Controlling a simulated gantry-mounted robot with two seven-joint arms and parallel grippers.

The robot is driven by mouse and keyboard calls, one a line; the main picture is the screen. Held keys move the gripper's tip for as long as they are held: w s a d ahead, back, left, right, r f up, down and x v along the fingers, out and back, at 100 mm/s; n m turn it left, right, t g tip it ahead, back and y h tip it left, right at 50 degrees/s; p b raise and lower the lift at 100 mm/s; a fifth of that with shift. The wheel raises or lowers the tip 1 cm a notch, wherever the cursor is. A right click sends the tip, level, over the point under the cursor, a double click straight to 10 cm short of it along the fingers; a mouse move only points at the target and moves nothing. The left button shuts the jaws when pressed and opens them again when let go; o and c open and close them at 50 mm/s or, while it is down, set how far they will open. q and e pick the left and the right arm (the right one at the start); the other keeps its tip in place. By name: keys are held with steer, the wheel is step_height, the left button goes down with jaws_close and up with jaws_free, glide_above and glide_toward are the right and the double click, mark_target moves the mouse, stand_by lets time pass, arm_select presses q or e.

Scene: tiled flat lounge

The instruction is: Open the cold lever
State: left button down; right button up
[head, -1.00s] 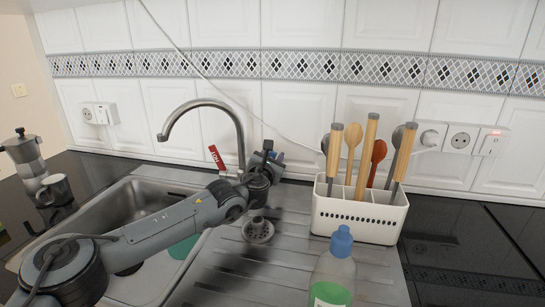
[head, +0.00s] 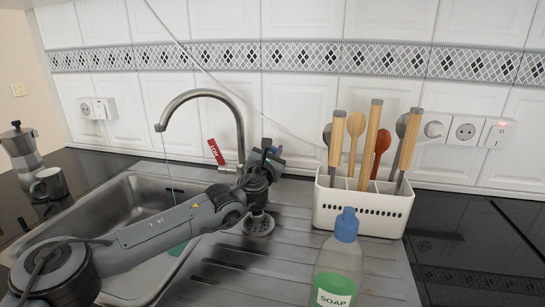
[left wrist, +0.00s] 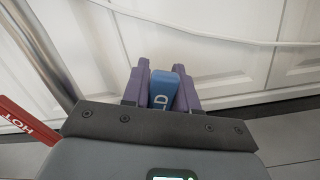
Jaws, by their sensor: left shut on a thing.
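The steel tap (head: 236,115) arches over the sink (head: 118,205). The cold lever (left wrist: 160,94) is blue with the letters "LD" showing in the left wrist view. It sits between the two purple fingers of my left gripper (left wrist: 163,82), which is shut on it. In the head view my left gripper (head: 270,156) is at the right of the tap's base and mostly hides the lever. The red hot lever (head: 216,152) points up and left on the tap's other side. A thin blue water stream (head: 168,170) falls from the spout. My right gripper is not in view.
A white utensil holder (head: 362,212) with several wooden-handled tools stands right of my left gripper. A soap bottle (head: 338,265) stands in front. A mug (head: 50,184) and moka pot (head: 20,145) are at the left. A white cable (head: 215,80) runs along the tiled wall.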

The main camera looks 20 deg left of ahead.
arm_select(q)
steer(key=c, duration=1)
jaws_free()
steer(key=shift+o, duration=0.2)
steer(key=shift+s+p, duration=0.4)
steer(key=shift+s, duration=0.35)
steer(key=s+p, duration=0.1)
steer(key=s, duration=0.5)
steer(key=shift+d+f+p, duration=0.3)
steer(key=shift+d+f, duration=0.05)
steer(key=shift+f, duration=0.1)
